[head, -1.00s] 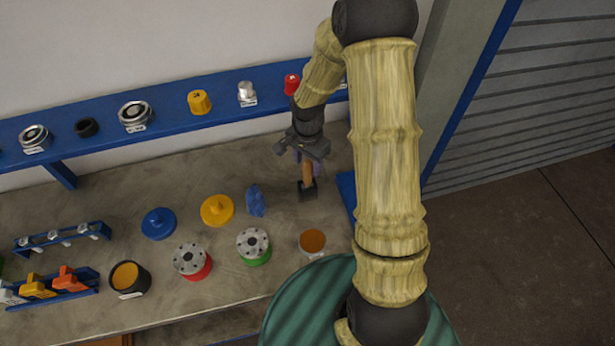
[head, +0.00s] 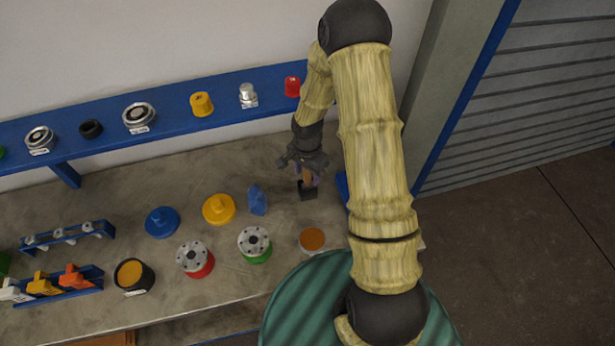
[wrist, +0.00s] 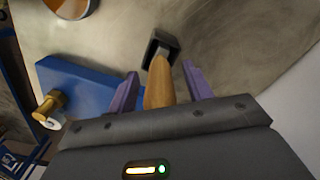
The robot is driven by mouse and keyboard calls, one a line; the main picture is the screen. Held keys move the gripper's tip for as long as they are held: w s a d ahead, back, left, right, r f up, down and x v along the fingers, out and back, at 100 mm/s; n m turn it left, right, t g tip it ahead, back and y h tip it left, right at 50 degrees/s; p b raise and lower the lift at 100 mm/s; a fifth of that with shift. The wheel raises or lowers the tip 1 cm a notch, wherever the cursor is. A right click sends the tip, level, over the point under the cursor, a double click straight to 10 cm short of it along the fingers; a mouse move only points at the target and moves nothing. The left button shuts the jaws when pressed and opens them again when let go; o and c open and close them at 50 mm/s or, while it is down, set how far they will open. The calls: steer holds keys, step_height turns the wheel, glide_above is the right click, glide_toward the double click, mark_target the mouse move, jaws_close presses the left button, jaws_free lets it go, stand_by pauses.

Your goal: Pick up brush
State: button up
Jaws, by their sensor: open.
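The brush (head: 307,183) stands on the bench with a wooden handle pointing up and a dark block at its lower end. In the wrist view the brush handle (wrist: 158,85) lies between the two purple fingers, with clear space on both sides, and its dark end (wrist: 163,45) is beyond the fingertips. My gripper (head: 306,176) is open over the handle; it also shows in the wrist view (wrist: 160,82). The upper part of the handle is hidden behind the gripper body.
An orange-topped round container (head: 312,239) is in front. A blue shelf (head: 170,118) runs behind the bench (head: 110,205).

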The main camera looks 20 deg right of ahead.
stand_by(0.3)
steer(key=c, duration=1.1)
steer(key=shift+r, duration=0.1)
step_height(320, 180, up, 10)
steer(key=shift+f+b, duration=0.1)
steer(key=shift+b, duration=1.1)
